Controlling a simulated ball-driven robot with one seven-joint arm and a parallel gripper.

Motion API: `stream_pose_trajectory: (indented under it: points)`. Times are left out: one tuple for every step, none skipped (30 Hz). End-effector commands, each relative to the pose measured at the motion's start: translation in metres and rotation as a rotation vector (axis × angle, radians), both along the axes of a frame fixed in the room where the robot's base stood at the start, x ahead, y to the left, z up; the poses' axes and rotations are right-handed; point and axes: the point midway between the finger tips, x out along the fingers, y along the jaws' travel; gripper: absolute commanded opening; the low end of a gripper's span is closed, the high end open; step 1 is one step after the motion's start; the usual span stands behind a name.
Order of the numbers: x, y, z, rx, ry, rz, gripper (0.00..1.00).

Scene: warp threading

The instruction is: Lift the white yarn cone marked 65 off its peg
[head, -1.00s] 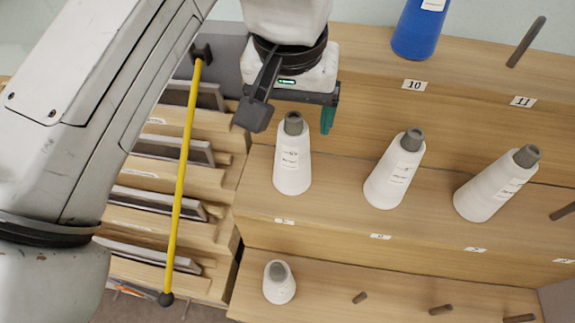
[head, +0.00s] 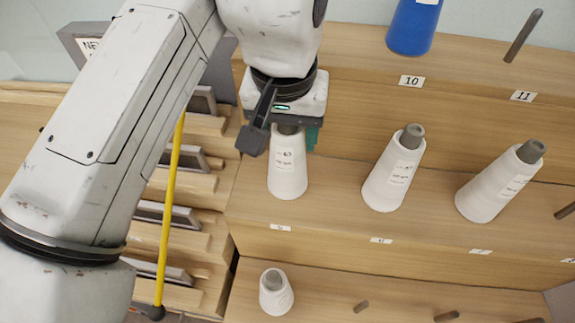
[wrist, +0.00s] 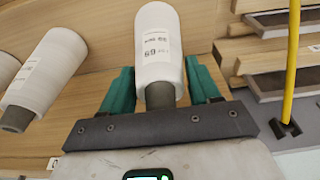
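A white yarn cone (head: 287,172) with a grey tip and a printed label stands on the middle shelf, leftmost in its row. It also shows in the wrist view (wrist: 158,45), with its tip towards my gripper. Its label there is upside down and small; the digits look like 69 or 65, and I cannot tell which. My gripper (wrist: 160,88) is open, one green finger on each side of the cone's tip end, with narrow gaps visible. In the head view my gripper (head: 290,135) is right above the cone and hides part of its tip. The peg is hidden.
Two white cones (head: 393,176) (head: 497,186) stand to the right on the same shelf. A small white cone (head: 276,294) is on the lower shelf by bare pegs (head: 361,306). A blue cone (head: 413,25) is above. A yellow rod (head: 170,205) runs at the left.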

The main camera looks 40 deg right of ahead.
Motion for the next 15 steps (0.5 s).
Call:
stream_pose_trajectory:
  points:
    - [0.0,0.0,0.0001,0.0,0.0,0.0,0.56]
    - [0.0,0.0,0.0001,0.0,0.0,0.0,0.54]
    - [0.0,0.0,0.0001,0.0,0.0,0.0,0.5]
    - [0.0,0.0,0.0001,0.0,0.0,0.0,0.47]
    - [0.0,0.0,0.0001,0.0,0.0,0.0,0.44]
    - [0.0,0.0,0.0001,0.0,0.0,0.0,0.4]
    - [0.0,0.0,0.0001,0.0,0.0,0.0,0.37]
    - [0.0001,0.0001,0.0001,0.0,0.0,0.0,0.35]
    - [0.0001,0.0001,0.0005,0.0,-0.001,0.0,0.35]
    - [0.0001,0.0,0.0008,0.0,-0.001,0.0,0.35]
    - [0.0001,0.0,0.0013,0.0,-0.001,0.0,0.35]
    - [0.0001,0.0001,0.0025,0.0,-0.001,0.0,0.35]
    - [0.0001,0.0,0.0037,-0.001,-0.001,0.0,0.35]
    - [0.0001,0.0,0.0051,-0.001,-0.001,0.0,0.35]
    - [0.0,0.0,0.0075,-0.001,-0.001,0.0,0.35]
